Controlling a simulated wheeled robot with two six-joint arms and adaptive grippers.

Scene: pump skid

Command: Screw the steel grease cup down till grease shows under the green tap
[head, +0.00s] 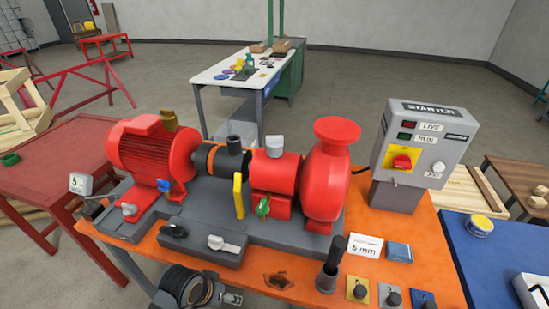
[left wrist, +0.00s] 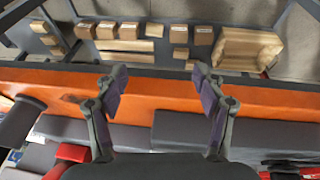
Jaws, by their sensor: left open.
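The steel grease cup (head: 274,147) sits upright on top of the red bearing housing (head: 275,172), between the dark coupling and the red pump casing. The green tap (head: 263,207) is low on the front of that housing. I cannot make out grease under it. My left gripper (left wrist: 160,78) is open and empty in the left wrist view, above the orange bench top (left wrist: 60,85). The cup and green tap do not show there. I cannot make out either gripper in the head view. A brass cup (head: 169,120) tops the red motor (head: 150,150); a blue tap (head: 163,185) is below it.
A grey switch box (head: 424,145) stands right of the pump casing. A yellow upright piece (head: 239,195) stands left of the green tap. Wooden blocks (left wrist: 107,30) lie beyond the bench edge.

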